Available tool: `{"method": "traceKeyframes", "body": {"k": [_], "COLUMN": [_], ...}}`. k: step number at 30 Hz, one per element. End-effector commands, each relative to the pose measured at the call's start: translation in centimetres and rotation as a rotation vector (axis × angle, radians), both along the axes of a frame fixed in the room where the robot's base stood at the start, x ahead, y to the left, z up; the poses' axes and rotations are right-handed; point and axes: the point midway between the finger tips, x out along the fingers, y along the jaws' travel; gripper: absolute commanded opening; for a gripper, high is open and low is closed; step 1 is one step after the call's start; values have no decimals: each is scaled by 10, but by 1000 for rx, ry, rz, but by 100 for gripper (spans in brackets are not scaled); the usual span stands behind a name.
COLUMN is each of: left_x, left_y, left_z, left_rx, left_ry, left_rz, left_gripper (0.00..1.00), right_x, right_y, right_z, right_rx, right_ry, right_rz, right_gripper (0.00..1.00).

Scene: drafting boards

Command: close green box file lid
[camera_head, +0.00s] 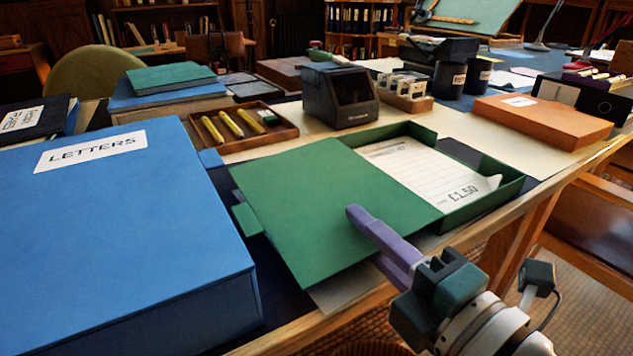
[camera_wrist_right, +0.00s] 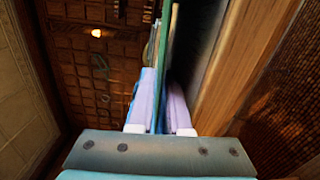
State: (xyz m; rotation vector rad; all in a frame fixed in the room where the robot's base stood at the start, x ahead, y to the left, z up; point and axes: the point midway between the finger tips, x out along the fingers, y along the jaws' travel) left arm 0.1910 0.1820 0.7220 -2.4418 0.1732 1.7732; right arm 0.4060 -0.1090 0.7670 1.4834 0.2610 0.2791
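The green box file (camera_head: 487,205) lies open on the desk, with a paper marked £1.50 inside. Its green lid (camera_head: 300,195) is folded out to the left, wide open. My left gripper is not in view.
A large blue LETTERS box (camera_head: 120,215) stands close left of the lid. A wooden tray with yellow pencils (camera_head: 240,128) and a dark device (camera_head: 340,95) stand behind. An orange box file (camera_head: 545,120) lies at right. The desk's front edge is near my right gripper.

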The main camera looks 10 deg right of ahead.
Motion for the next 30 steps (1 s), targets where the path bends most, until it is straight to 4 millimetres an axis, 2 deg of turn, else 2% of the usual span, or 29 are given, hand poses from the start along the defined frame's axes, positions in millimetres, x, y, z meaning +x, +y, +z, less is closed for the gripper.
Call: {"method": "traceKeyframes", "body": {"k": [3,11,16,30], "left_x": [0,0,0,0], "left_y": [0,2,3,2], "left_z": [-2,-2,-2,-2], "left_rx": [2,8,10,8], "left_ry": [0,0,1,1], "left_rz": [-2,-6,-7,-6], "left_gripper": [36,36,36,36], "right_x": [9,10,10,10], "right_y": [3,4,4,3], "right_z": [0,0,0,0], "right_rx": [0,1,1,1], "right_ry": [-1,1,1,1], "right_rz": [0,0,0,0], "right_gripper": [16,16,0,0]}}
